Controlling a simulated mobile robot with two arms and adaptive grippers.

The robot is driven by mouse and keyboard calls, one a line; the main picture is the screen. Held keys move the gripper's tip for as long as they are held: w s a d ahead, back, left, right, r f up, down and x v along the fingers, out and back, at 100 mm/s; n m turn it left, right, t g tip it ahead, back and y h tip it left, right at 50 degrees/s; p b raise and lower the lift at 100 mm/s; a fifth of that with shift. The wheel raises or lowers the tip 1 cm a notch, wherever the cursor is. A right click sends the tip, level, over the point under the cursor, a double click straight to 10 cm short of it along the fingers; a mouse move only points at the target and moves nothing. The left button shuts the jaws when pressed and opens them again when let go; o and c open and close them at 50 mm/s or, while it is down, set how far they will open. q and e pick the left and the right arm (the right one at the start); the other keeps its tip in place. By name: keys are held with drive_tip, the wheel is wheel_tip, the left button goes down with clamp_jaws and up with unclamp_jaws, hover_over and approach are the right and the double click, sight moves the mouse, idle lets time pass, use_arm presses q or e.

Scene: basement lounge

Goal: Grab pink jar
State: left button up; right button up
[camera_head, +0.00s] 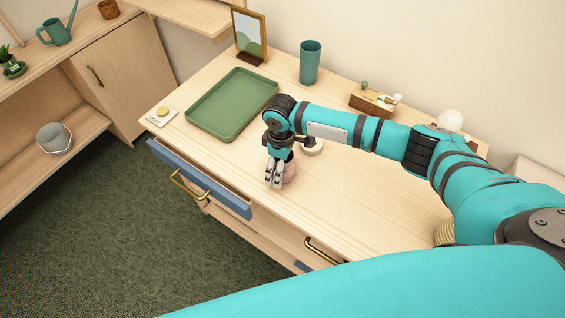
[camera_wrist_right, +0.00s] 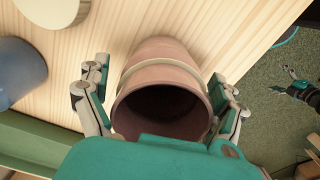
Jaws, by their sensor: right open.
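The pink jar (camera_head: 290,168) stands on the light wood desk top near its front edge, partly hidden by my right gripper (camera_head: 274,172). In the right wrist view the jar (camera_wrist_right: 160,50) shows its dark open mouth and a paler band around its body. My right gripper (camera_wrist_right: 165,92) is open, with one finger on each side of the jar. Whether the fingers touch it is unclear. A dark jointed shape (camera_wrist_right: 300,92) over the carpet in that view looks like my left gripper, but its fingers are too small to read.
A green tray (camera_head: 232,104), teal cup (camera_head: 310,63), picture frame (camera_head: 250,36), wooden block (camera_head: 372,100) and cream round piece (camera_head: 312,147) are on the desk (camera_head: 345,205). A blue-fronted drawer (camera_head: 200,180) stands partly open at the front.

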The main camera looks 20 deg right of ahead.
drive_tip(key=shift+f, duration=0.1)
drive_tip(key=shift+c, duration=0.3)
drive_tip(key=c, duration=1.3)
